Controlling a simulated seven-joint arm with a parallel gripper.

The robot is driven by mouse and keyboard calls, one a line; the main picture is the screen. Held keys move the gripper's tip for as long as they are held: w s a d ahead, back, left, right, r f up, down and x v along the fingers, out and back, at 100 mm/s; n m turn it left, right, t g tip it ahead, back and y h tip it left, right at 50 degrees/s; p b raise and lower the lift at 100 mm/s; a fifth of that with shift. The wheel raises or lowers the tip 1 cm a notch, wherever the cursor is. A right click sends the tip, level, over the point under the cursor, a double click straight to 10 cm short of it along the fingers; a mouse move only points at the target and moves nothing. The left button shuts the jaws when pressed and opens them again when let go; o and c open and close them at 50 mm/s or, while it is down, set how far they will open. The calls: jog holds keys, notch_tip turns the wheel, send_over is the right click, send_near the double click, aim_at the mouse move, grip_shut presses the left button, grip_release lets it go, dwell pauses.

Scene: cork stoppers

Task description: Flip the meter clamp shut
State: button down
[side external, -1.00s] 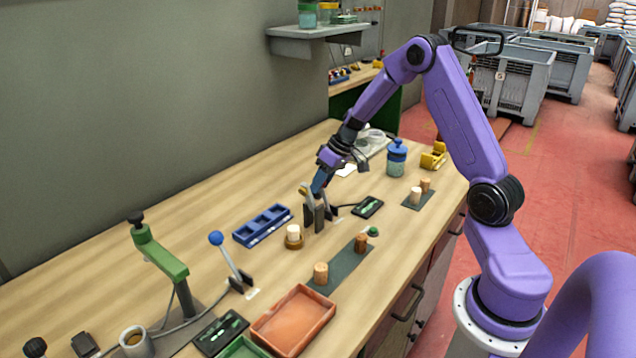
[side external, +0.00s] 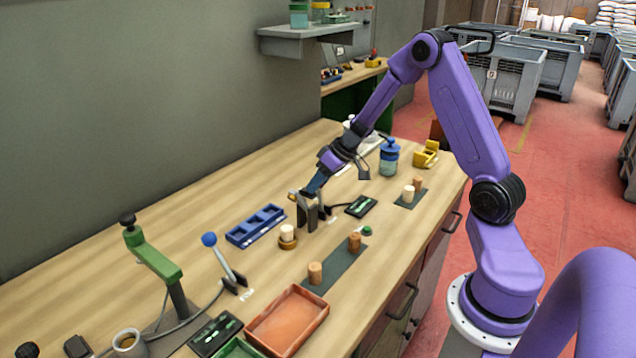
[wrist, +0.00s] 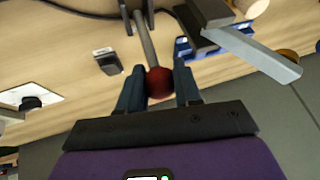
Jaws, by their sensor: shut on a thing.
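The clamp (side external: 311,217) stands mid-bench with dark upright plates, and a black cable runs from it toward a dark meter with a green display (side external: 361,206). My gripper (side external: 306,190) is at the top of the clamp in the side view. In the wrist view my gripper (wrist: 159,88) is shut on the red ball knob (wrist: 159,83), one finger on each side. The knob's grey lever rod (wrist: 146,42) runs up to a dark bracket (wrist: 138,14). The red knob is hidden in the side view, and the lever's exact angle is hard to tell there.
A cork stopper on a round base (side external: 288,237) and a blue tray (side external: 256,226) stand close left. A blue-knobbed lever (side external: 209,239), green-armed press (side external: 153,252) and orange tray (side external: 288,320) are nearer. A grey mat (side external: 335,266) holds corks.

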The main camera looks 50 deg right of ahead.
jog(key=shift+w+r, duration=0.1)
jog(key=c, duration=0.8)
grip_release()
jog(key=v, duration=1.7)
jog(key=shift+r, duration=0.2)
jog(key=shift+d, duration=0.1)
